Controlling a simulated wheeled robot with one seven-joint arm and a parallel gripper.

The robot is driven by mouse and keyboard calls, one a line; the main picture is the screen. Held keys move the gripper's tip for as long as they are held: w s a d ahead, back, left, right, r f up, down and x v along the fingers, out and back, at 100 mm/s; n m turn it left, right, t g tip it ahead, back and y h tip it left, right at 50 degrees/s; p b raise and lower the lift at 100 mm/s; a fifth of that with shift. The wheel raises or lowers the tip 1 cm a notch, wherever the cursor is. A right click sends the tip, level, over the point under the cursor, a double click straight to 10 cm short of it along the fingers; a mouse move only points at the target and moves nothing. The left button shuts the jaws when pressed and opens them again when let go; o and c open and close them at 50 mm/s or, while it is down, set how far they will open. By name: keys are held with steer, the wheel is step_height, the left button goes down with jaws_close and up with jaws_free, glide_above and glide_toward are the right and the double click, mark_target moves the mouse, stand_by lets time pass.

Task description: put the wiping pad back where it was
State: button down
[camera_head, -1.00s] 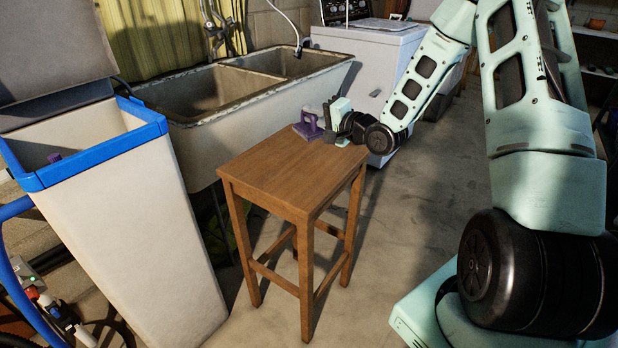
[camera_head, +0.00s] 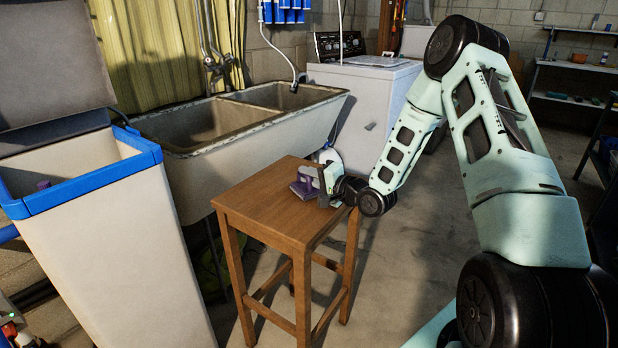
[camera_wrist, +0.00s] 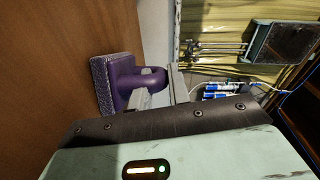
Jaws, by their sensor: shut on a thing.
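The wiping pad (camera_head: 302,190) is purple with a rounded handle and a pale, textured sole. It is at the wooden stool (camera_head: 262,208), over the far right part of its top. My gripper (camera_head: 322,183) reaches in from the right and is shut on the pad. In the wrist view the pad (camera_wrist: 122,82) has its sole turned toward the brown wood (camera_wrist: 45,75) at left, with its handle toward the finger tips (camera_wrist: 160,90). I cannot tell whether the sole touches the wood.
A tall white bin with a blue rim (camera_head: 95,184) stands left of the stool; a small purple thing (camera_head: 43,185) shows inside it. A double stone sink (camera_head: 245,125) is behind, with a white washer (camera_head: 365,100) at back right. The stool's near left top is clear.

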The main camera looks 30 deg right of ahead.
steer(key=shift+f, duration=0.15)
steer(key=c, duration=1.3)
jaws_free()
steer(key=shift+r, duration=0.2)
